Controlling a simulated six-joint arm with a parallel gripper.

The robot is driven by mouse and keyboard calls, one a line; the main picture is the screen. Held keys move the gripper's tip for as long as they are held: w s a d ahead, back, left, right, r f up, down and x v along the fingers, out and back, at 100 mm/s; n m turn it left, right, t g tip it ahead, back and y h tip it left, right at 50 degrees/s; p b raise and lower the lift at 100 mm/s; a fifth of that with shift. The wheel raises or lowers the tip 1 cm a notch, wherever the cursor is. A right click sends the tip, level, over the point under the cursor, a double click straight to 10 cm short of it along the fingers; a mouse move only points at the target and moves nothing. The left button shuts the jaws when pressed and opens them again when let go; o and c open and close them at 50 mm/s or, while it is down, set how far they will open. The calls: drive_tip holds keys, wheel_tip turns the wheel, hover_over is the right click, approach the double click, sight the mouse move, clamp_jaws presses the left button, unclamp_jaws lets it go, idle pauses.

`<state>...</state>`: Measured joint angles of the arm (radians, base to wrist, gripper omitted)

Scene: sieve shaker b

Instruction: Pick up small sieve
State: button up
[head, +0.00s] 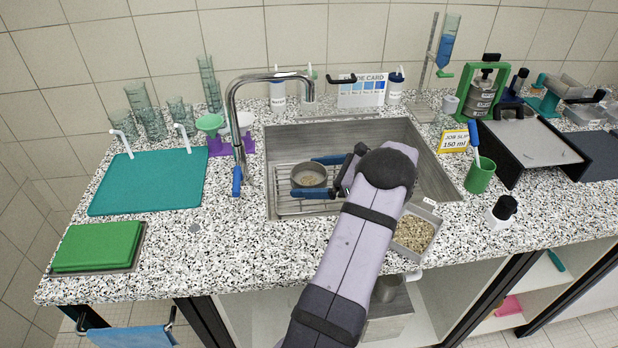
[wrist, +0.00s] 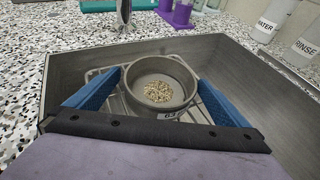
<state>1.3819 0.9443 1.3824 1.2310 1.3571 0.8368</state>
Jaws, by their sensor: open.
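The small sieve (head: 309,176) is a round grey metal pan with a little tan grain in it. It sits on a wire rack in the left part of the sink. In the wrist view the sieve (wrist: 160,88) lies between the two blue fingers, upright, with a partly hidden label on its front. My gripper (head: 318,176) is open, with one finger on the near side of the sieve and one on the far side. In the wrist view my gripper (wrist: 158,92) shows narrow gaps beside the sieve; whether a finger touches it I cannot tell.
The steel sink (head: 400,150) has walls around the sieve. A tall faucet (head: 238,110) stands at the sink's left edge. A tray of gravel (head: 414,233) is right of my arm. The counter left of the sink holds a teal mat (head: 150,182) and has clear room in front.

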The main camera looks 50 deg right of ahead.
sight(309, 181)
drive_tip(key=shift+w+a+f, duration=0.1)
drive_tip(key=shift+w+f, duration=0.1)
drive_tip(key=shift+w, duration=0.25)
drive_tip(key=c, duration=1.2)
drive_tip(key=shift+r, duration=0.1)
wheel_tip(309, 181, up, 10)
drive_tip(key=shift+b, duration=0.7)
